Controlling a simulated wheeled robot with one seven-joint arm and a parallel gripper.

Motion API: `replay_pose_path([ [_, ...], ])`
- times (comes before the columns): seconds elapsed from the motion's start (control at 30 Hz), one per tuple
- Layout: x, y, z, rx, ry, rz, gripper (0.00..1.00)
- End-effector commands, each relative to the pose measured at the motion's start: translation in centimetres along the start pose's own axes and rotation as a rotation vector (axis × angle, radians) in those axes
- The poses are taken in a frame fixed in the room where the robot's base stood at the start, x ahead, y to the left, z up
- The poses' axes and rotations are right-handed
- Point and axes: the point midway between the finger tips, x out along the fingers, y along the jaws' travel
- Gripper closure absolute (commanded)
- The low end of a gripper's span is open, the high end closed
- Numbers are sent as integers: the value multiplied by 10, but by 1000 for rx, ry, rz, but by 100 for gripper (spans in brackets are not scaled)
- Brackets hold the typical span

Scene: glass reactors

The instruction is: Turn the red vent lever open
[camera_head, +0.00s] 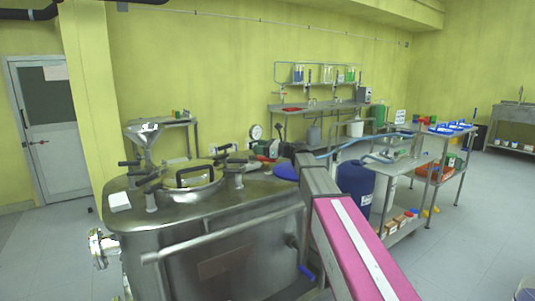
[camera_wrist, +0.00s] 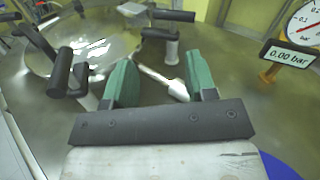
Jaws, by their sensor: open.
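The steel reactor vessel (camera_head: 240,195) stands in front of me in the head view, and its lid (camera_wrist: 250,115) fills most of the wrist view. A small red part (camera_head: 263,158) shows at the back of the lid, just left of my arm; it is too small to tell whether it is the vent lever. No red lever is clear in the wrist view. My gripper (camera_wrist: 161,80) is open over the lid, its two green fingers apart. A slim silver piece (camera_wrist: 168,84) on the lid shows between them, and I see nothing gripped.
Black-handled clamps (camera_wrist: 70,75) and a round glass window (camera_wrist: 95,45) are on the left of the lid. A pressure gauge (camera_wrist: 306,24) with a 0.00 bar display (camera_wrist: 288,54) stands at the right. A blue drum (camera_head: 356,185) and steel carts (camera_head: 410,165) are right of the vessel.

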Motion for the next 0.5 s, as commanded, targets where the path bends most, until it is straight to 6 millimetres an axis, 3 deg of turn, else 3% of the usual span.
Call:
replay_pose_path([
  [0.2,15,29,26,-1,-1,1,48],
  [0.5,25,42,40,0,0,0,48],
])
